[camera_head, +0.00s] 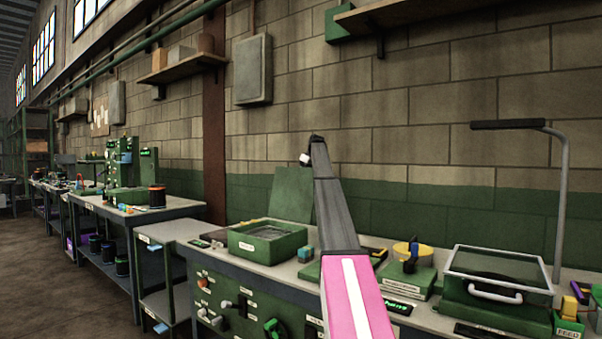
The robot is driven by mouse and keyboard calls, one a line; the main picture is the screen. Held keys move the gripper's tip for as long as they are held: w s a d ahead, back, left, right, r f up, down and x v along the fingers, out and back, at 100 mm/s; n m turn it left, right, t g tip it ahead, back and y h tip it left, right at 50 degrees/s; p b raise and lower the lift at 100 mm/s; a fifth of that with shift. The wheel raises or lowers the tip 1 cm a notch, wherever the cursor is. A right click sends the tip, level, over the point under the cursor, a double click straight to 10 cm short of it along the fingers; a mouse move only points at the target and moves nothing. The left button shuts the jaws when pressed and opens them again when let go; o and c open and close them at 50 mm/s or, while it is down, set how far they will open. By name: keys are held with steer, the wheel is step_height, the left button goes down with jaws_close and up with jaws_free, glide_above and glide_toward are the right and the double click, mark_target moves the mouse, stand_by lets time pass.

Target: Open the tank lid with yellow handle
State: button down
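A green tank (490,304) stands on the bench at the right. Its framed, see-through lid (496,268) lies shut on top. The lid's front handle (495,294) looks white, not yellow. My pink and grey arm rises through the middle of the picture. Its dark far end, with a small white part, is at the top, where my gripper (309,153) seems to be, in front of the wall. It is well left of and above the tank, touching nothing. Its fingers are too small to make out.
An open green basin (267,240) has a green panel (292,194) upright behind it. A round yellow-topped device (411,256) with a blue lever stands left of the tank. A grey post (561,200) with a black bar rises behind the tank. Yellow and purple blocks (575,296) lie at the right.

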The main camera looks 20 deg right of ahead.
steer(key=shift+s+d+f, duration=0.15)
steer(key=shift+f, duration=0.5)
steer(key=shift+s+d+f, duration=0.1)
steer(key=shift+s+f, duration=0.05)
steer(key=shift+f, duration=0.45)
steer(key=c, duration=1.1)
jaws_free()
steer(key=shift+s+a, duration=0.1)
steer(key=shift+s, duration=0.05)
steer(key=v, duration=0.4)
steer(key=w+v, duration=0.1)
steer(key=v, duration=0.7)
steer(key=shift+w+a+r, duration=0.1)
steer(key=shift+w+r, duration=0.1)
steer(key=shift+r, duration=0.4)
